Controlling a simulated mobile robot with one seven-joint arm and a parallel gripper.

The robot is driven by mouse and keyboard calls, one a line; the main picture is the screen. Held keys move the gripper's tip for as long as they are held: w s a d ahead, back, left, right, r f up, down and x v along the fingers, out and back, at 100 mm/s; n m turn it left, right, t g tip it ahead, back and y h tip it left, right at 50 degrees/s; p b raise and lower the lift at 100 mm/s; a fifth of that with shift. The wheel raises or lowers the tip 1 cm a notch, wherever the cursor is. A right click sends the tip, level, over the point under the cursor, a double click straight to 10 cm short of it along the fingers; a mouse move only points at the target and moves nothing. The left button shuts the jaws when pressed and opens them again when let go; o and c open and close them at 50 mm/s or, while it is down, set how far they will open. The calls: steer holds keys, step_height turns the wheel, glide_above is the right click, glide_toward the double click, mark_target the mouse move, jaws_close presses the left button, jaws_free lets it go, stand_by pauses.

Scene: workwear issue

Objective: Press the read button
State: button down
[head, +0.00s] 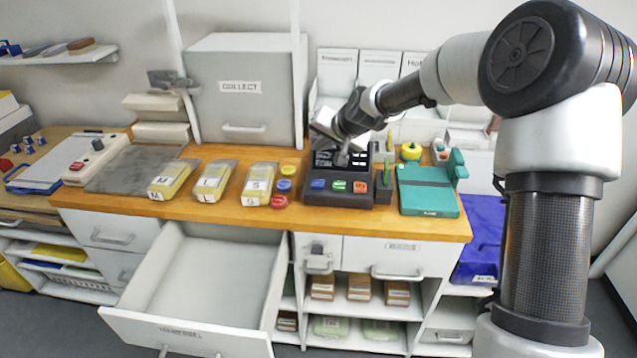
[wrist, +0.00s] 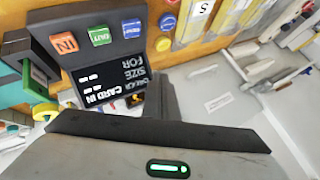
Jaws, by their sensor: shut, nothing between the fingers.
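A dark terminal (head: 338,194) stands on the wooden counter, with a black screen and a row of blue (head: 318,184), green (head: 339,186) and red-orange (head: 360,187) buttons. In the wrist view the orange button (wrist: 63,42) reads IN and the green button (wrist: 99,36) reads OUT. The label on the blue button (wrist: 132,29) is too small to read, and no button is legibly marked read. The screen (wrist: 108,80) shows "CARD IN" among other words.
An open drawer (head: 205,275) juts out below the counter. A grey COLLECT box (head: 245,100) stands behind.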

steer(key=shift+f, duration=0.15)
steer(key=b, duration=0.4)
glide_above(320, 185)
step_height(320, 185, down, 7)
steer(key=shift+s+f, duration=0.1)
steer(key=shift+f+b, duration=0.65)
steer(key=shift+b, duration=0.15)
stand_by(1.2)
steer(key=shift+f+b, duration=0.45)
steer(key=shift+b, duration=0.05)
steer(key=shift+f+b, duration=0.5)
stand_by(0.7)
steer(key=shift+r+p, duration=0.45)
steer(key=shift+r, duration=0.45)
